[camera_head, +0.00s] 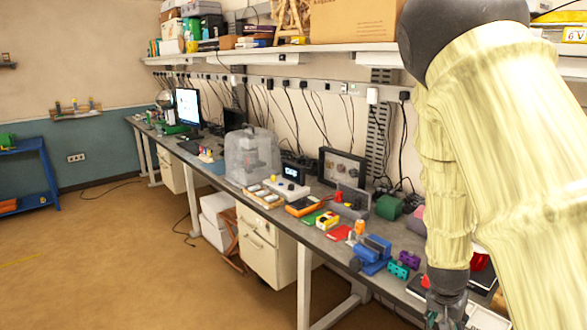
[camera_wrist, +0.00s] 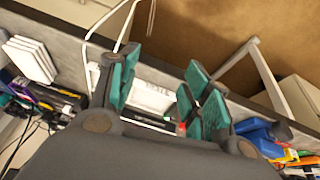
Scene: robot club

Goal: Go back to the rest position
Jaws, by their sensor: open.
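My gripper (camera_head: 444,312) hangs at the lower right of the head view, beside the front part of the long workbench (camera_head: 330,238). My covered arm hides part of the bench there. In the wrist view my gripper (camera_wrist: 160,75) has its teal-padded fingers spread apart, with nothing held between them. A white object with dark lettering (camera_wrist: 152,97) lies beyond the fingers, on or near the bench. I cannot tell what it is.
A blue vise (camera_head: 372,250), teal and purple blocks (camera_head: 404,265) and several small parts crowd the bench near my gripper. A shelf (camera_head: 270,52) with boxes runs above. A drawer cabinet (camera_head: 262,245) stands under the bench. The floor (camera_head: 110,250) at left is open.

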